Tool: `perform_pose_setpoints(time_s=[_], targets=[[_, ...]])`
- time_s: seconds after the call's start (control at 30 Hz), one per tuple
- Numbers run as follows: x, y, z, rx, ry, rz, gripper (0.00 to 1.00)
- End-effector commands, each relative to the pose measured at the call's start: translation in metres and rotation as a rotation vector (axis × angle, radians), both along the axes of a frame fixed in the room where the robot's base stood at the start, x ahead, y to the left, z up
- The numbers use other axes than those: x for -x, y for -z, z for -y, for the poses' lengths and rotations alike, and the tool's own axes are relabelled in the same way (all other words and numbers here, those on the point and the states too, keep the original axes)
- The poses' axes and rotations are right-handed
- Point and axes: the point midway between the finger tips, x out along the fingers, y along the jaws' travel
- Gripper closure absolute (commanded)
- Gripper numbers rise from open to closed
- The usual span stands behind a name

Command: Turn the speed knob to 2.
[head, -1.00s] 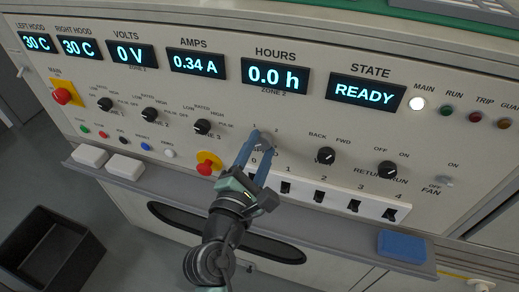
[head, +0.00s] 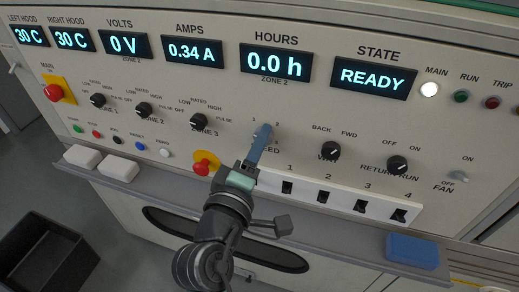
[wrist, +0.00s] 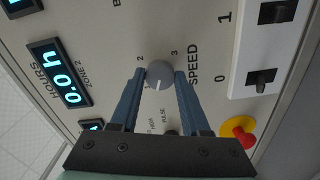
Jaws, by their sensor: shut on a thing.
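The speed knob (wrist: 160,74) is a small grey round knob with a white line. It sits between the two blue fingertips of my gripper (wrist: 163,76) in the wrist view, and the gripper is shut on it. The white line points down in that view, away from the printed 2 (wrist: 140,58) and 3 (wrist: 174,53). The 1 and 0 marks are hard to make out near the fingers. In the head view my gripper (head: 262,135) reaches the panel above the word SPEED, and its fingers hide most of the knob.
A red emergency button (head: 205,163) is close by, lower left. Numbered rocker switches (head: 325,197) sit just below right. The STATE display (head: 374,76) reads READY.

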Motion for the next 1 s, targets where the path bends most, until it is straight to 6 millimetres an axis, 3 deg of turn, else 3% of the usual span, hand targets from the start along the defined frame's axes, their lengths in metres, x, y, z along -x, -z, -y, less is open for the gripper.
perform_pose_setpoints(time_s=[1.0], targets=[[-0.0002,0.0044,-0.0006,-0.919,0.0,0.298,1.0]])
